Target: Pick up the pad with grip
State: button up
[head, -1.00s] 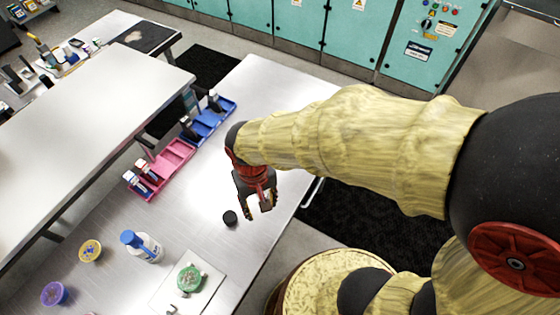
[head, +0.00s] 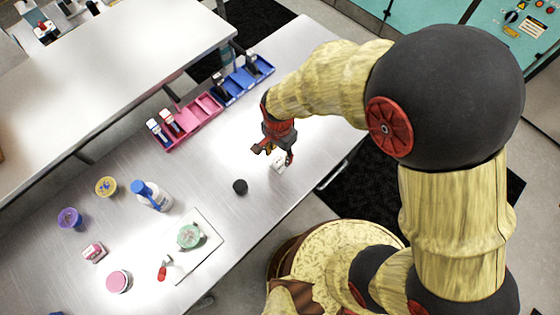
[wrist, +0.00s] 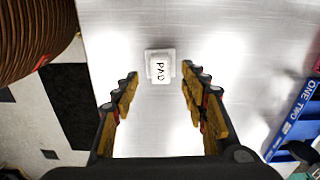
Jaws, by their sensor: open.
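The pad (wrist: 160,66) is a small white block with "PAD" printed on it. It lies on the metal table in the wrist view, just beyond and between my two fingertips. In the head view the pad (head: 279,167) is a small white shape below my gripper (head: 273,155), partly hidden by a finger. My gripper (wrist: 159,76) is open and empty, pointing down at the table. In the wrist view the fingers are apart on either side of the pad's line, not visibly touching it.
A black round piece (head: 240,187) lies on the table left of my gripper. Blue (head: 250,74) and pink (head: 192,122) trays stand behind it. A blue-capped bottle (head: 152,196) and a white board (head: 205,255) with a green-topped item (head: 189,236) are further left.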

aim_at(279, 160)
notch_tip(279, 160, down, 5)
jog(key=shift+w+f, duration=0.1)
jog(key=shift+f, duration=0.05)
jog(key=c, duration=0.3)
jog(key=c, duration=0.8)
grip_shut()
